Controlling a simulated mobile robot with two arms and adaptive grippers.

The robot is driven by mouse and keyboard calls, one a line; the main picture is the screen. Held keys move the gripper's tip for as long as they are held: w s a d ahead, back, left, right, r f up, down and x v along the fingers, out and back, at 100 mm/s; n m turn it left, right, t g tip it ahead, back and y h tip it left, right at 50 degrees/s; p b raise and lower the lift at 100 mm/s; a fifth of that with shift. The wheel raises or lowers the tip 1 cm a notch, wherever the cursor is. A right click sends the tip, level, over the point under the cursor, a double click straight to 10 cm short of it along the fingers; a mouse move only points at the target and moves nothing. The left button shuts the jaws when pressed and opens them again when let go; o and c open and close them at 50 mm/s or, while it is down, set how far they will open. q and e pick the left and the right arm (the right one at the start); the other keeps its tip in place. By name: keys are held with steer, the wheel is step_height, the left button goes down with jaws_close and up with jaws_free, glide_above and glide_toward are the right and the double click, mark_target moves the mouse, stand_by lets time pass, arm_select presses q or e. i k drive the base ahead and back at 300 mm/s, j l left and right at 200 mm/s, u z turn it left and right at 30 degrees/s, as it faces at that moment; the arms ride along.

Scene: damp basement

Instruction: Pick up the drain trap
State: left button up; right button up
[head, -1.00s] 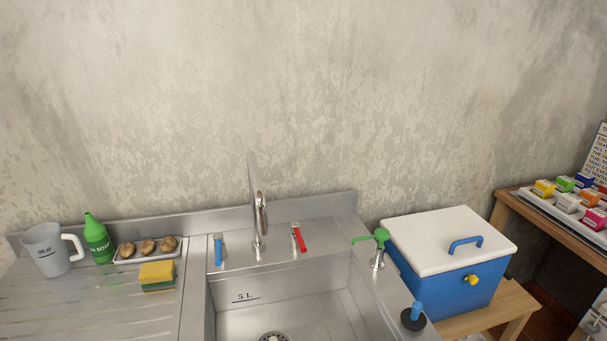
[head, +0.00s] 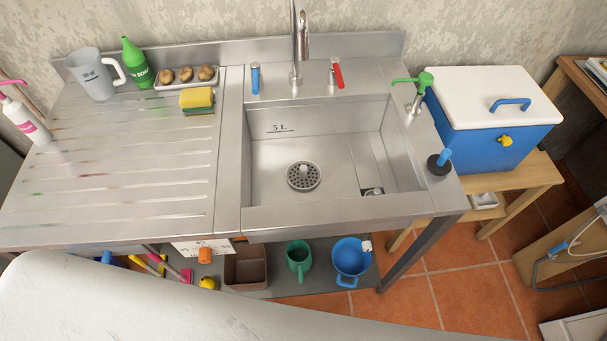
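A round grey perforated drain piece with a small pale knob (head: 303,176), which looks like the drain trap, sits on the floor of the steel sink basin (head: 275,205). A small dark opening with a metal part (head: 372,192) is at the basin's front right corner; I cannot tell what it is. Neither of my grippers is in view, so I cannot see whether they are open or shut.
A tall faucet (head: 300,45) stands behind the basin, between a blue handle (head: 255,80) and a red handle (head: 338,75). A green pump (head: 418,85) and a black-and-blue plug (head: 440,162) are at right. The left drainboard (head: 120,165) is mostly clear.

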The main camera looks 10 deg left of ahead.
mark_target(302, 176)
steer(key=i+l, duration=0.15)
steer(key=i, duration=0.15)
steer(key=i+u, duration=0.1)
steer(key=u, duration=1.25)
